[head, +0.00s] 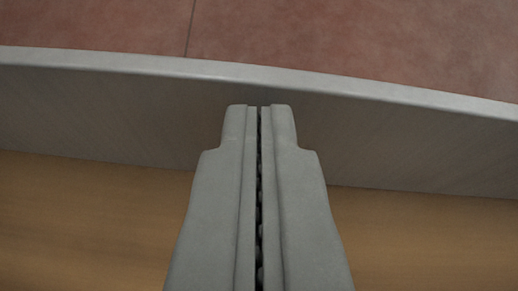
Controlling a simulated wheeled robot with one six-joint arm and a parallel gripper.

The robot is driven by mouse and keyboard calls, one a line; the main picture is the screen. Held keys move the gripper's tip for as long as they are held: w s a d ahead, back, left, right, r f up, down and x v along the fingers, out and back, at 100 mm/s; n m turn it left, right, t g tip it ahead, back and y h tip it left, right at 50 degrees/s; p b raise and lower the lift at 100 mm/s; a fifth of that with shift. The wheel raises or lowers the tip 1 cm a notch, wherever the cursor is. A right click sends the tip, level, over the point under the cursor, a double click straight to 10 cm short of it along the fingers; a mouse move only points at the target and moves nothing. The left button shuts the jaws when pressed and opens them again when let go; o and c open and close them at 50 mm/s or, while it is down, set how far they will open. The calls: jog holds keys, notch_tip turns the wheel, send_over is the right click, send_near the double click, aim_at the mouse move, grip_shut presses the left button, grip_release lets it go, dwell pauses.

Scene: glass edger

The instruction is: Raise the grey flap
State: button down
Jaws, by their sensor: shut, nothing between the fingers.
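A wide grey panel (90,110), which looks like the grey flap, runs across the whole head view with a lighter upper edge. It slopes slightly down to the right. My gripper (260,108) is shut and empty, its two grey fingers side by side with a thin dark gap line. The fingertips overlap the panel's face in the picture, a little below its light edge. I cannot tell whether they touch it. No hinge or handle of the panel shows.
Reddish tiled floor (350,35) with a dark seam shows beyond the panel's edge. A brown wood-like surface (80,225) lies on the near side of the panel, on both sides of my gripper. No loose objects are in view.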

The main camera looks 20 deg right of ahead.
jog(key=shift+s+f, duration=0.35)
jog(key=shift+s, duration=0.4)
jog(key=shift+s+f, duration=0.35)
jog(key=shift+s, duration=0.45)
jog(key=shift+s+f, duration=0.35)
jog(key=shift+s, duration=0.4)
notch_tip(320, 180, up, 5)
jog(key=w, duration=0.3)
jog(key=s+r, duration=0.2)
jog(key=s, duration=0.8)
jog(key=shift+r, duration=0.15)
